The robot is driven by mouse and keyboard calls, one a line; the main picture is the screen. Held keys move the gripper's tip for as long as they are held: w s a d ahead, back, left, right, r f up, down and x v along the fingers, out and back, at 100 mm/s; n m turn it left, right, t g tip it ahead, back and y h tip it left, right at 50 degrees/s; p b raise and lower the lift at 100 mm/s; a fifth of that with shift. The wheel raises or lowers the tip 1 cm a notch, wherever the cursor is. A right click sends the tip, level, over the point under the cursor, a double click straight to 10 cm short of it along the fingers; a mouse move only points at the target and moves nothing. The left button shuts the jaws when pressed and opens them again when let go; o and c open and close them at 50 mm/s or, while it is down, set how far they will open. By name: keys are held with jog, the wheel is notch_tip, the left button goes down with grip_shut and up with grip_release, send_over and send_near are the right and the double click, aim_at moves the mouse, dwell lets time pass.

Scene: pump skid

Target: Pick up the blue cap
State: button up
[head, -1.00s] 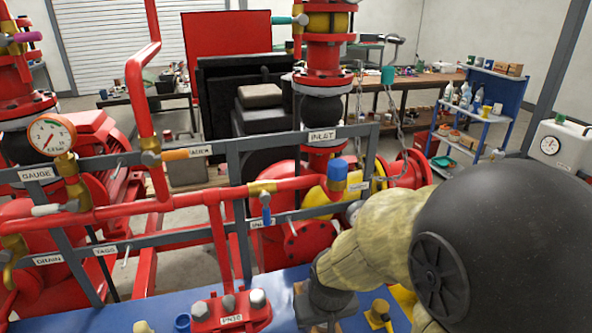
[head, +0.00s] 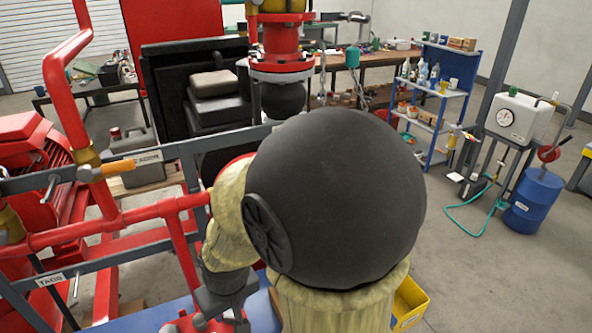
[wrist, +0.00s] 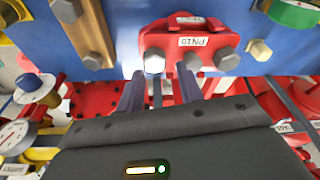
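No blue cap shows in the head view now; my arm covers the area right of the front frame. In the wrist view, a small blue round thing (wrist: 28,84) with brass below it is at the left edge; it may be the cap, but I cannot be sure. My gripper (wrist: 160,82) has its two fingers apart in the wrist view, with nothing seen held between them. The fingers point toward the red block with silver bolts (wrist: 188,45). The blue thing is well to the left of the fingers.
A yellow bin (head: 411,303) is right of my arm. A blue drum (head: 533,203) stands farther right. Floor between them is clear.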

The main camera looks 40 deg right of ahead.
jog(key=shift+s+d, duration=0.1)
jog(key=shift+s, duration=0.05)
jog(key=shift+o, duration=1.3)
jog(key=shift+s, duration=0.2)
jog(key=o, duration=0.4)
jog(key=shift+w+d+r, duration=0.1)
jog(key=shift+r, duration=0.25)
jog(key=shift+o, duration=0.2)
jog(key=w+d+r+n+p, duration=0.4)
jog(key=w+r, duration=0.2)
jog(key=r, duration=0.2)
jog(key=shift+w+r+n+g, duration=0.25)
jog(key=shift+r+n+g, duration=0.15)
jog(key=d+r+n+g+p, duration=0.1)
jog(key=d+r+n+p, duration=0.3)
jog(key=d+r, duration=0.6)
jog(key=w+d+r+n+g+p, duration=0.1)
jog(key=d+r+n+p, duration=0.3)
jog(key=r, duration=1.5)
jog(key=d+n, duration=0.4)
jog(key=d, duration=0.2)
jog(key=shift+d+p, duration=0.4)
jog(key=shift+w+r, duration=0.1)
jog(key=shift+w, duration=0.05)
